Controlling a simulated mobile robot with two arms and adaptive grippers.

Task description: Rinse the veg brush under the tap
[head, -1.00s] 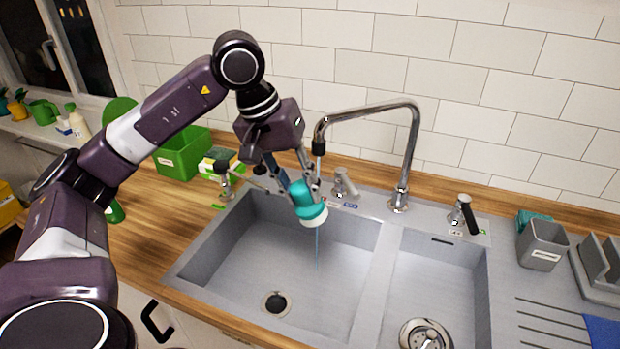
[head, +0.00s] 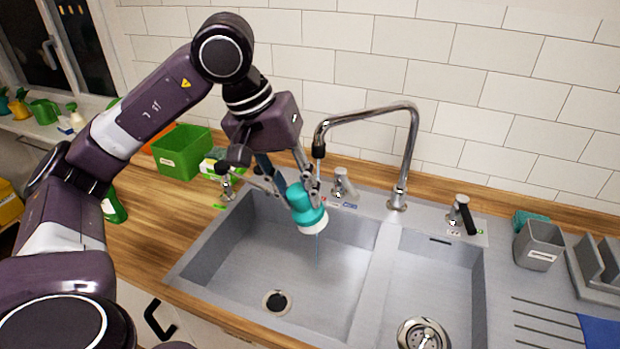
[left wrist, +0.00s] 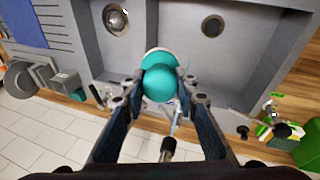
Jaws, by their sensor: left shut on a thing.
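The veg brush (head: 306,207) has a round teal body and a pale white underside. My left gripper (head: 303,190) is shut on it and holds it over the left sink bowl (head: 300,262), clear of the bottom. The tap (head: 408,150) arches over from behind, with its spout end just above the brush. A thin bluish stream of water runs at the brush and shows below it. In the left wrist view the brush (left wrist: 160,82) sits between the fingertips of my left gripper (left wrist: 158,92). My right gripper is not in view.
Several levers stand behind the sink, one with a black handle (head: 467,217). A green bin (head: 182,152) is on the wooden counter at the left. A grey caddy (head: 540,245) and a blue cloth (head: 600,332) are on the right. The right bowl (head: 430,285) is empty.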

